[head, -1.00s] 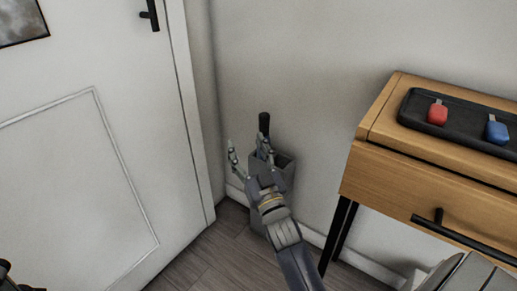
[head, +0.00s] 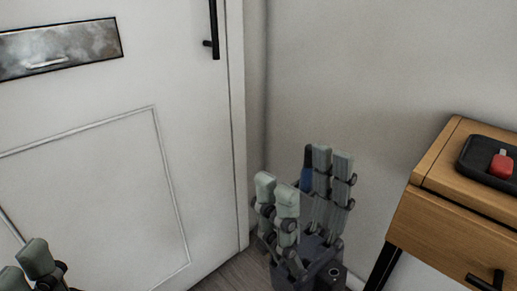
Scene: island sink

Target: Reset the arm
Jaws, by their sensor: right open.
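My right gripper (head: 303,172) shows at the lower middle of the head view, with its fingers pointing up. Its two pairs of fingers are spread apart, and it looks empty. A dark blue upright handle-like thing (head: 307,165) shows in the gap between the fingers. It seems to stand behind them, and its lower part is hidden by the gripper. My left gripper (head: 40,268) is only partly in view at the bottom left corner. A few of its finger parts show there, and its opening cannot be judged.
A white door (head: 90,180) with a metal mail slot (head: 60,48) and a black handle (head: 214,30) fills the left. A wooden side table (head: 425,215) stands at right, with a black tray (head: 474,158) holding a red-headed key (head: 501,165). Bare wall lies between.

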